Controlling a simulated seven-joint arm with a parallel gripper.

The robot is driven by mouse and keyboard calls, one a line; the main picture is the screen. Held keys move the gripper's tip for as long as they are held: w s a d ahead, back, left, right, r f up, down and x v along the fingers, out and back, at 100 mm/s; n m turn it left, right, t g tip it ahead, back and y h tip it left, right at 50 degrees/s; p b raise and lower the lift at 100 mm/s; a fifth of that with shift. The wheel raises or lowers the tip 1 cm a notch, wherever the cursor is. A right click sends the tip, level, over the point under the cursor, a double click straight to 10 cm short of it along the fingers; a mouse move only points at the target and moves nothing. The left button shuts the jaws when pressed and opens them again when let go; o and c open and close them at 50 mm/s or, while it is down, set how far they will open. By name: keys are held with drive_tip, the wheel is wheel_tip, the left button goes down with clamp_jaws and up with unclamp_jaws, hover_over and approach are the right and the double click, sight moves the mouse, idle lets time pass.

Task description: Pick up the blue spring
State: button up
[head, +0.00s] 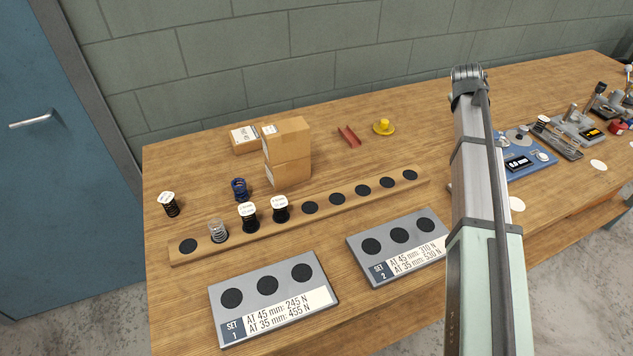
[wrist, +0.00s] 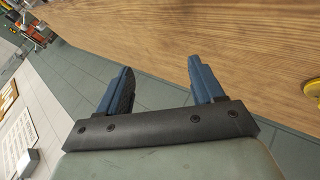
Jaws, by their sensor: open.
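The blue spring (head: 239,189) stands on the wooden table in the head view, behind the long wooden rack (head: 330,213) and left of the stacked cardboard boxes. It looks upright and touches neither. My gripper shows in the wrist view (wrist: 160,82), with its two blue fingers apart and nothing between them. In the head view my gripper's fingers cannot be made out; my arm covers part of the table's right half. The blue spring does not show in the wrist view.
Cardboard boxes (head: 287,173) stand close right of the spring. A black spring with a white tag (head: 170,206) stands to its left. The rack holds a clear spring (head: 218,232) and two tagged black ones. Set trays (head: 322,312) lie in front. Instruments (head: 529,160) stand at right.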

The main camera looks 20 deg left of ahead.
drive_tip(key=s+a+r+n+g+y, duration=0.15)
drive_tip(key=s+a, duration=0.35)
drive_tip(key=a, duration=0.6)
drive_tip(key=s+a+r+n+g+y, duration=0.15)
drive_tip(key=s+a, duration=0.25)
drive_tip(key=a, duration=0.8)
drive_tip(key=s+a+r+n+g, duration=0.2)
drive_tip(key=s+a+r, duration=0.1)
drive_tip(key=s+a, duration=0.85)
drive_tip(key=s+a+r+n+g, duration=0.1)
drive_tip(key=s+a+r, duration=0.2)
drive_tip(key=s+a, duration=0.85)
drive_tip(key=n+g, duration=0.1)
drive_tip(key=g, duration=0.2)
hover_over(238, 182)
wheel_tip(238, 182, down, 6)
drive_tip(key=f, duration=0.8)
drive_tip(key=shift+w+a+f, duration=0.15)
drive_tip(key=shift+w+a, duration=0.15)
drive_tip(key=shift+w, duration=0.05)
drive_tip(key=shift+s+d+f, duration=0.15)
drive_tip(key=shift+f, duration=0.5)
drive_tip(key=f, duration=0.4)
drive_tip(key=shift+s+d, duration=0.1)
drive_tip(key=shift+s, duration=0.1)
